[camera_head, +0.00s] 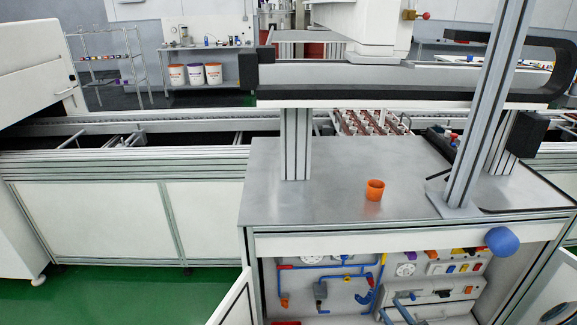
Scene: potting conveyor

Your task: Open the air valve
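An open cabinet under the metal table holds blue air piping (325,267) on its back panel. A small red part (285,267) sits at the upper left end of the piping, and a small yellow part (347,277) sits near its middle. I cannot tell which of these is the air valve, or whether it is open or closed. A yellow vertical tube (381,272) runs down to blue fittings at the right. My gripper is not in view.
The cabinet doors stand open, the left one (233,298) swung outward. An orange pot (375,190) stands on the metal tabletop (265,190). A conveyor (120,150) runs behind. Green floor (150,290) is clear at front left.

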